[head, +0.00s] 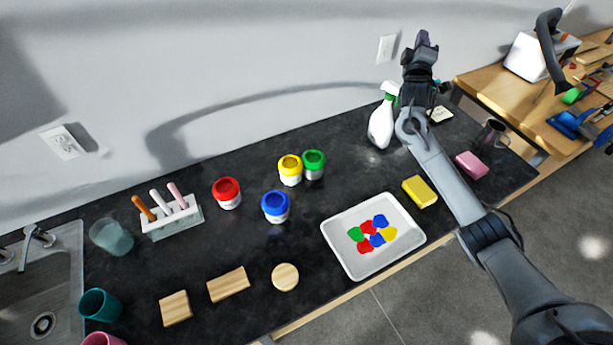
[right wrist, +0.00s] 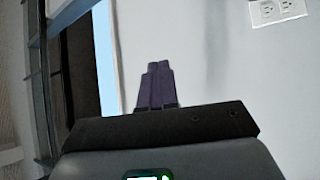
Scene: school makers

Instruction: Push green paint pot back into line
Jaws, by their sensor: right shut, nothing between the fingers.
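The green paint pot (head: 314,165) stands upright on the dark counter in the head view, right beside the yellow pot (head: 290,171). The red pot (head: 227,193) stands to the left and the blue pot (head: 275,207) stands nearer the front. My right gripper (head: 423,38) is raised near the wall, well to the right of the green pot and above the spray bottle. In the right wrist view its purple fingers (right wrist: 157,82) are together with nothing between them. My left gripper is not in view.
A white spray bottle (head: 381,124) stands below my right gripper. A white paint tray (head: 372,269) and a yellow sponge (head: 419,192) lie in front of the pots. Wooden blocks (head: 228,285), a brush holder (head: 172,221) and a sink (head: 45,290) are left.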

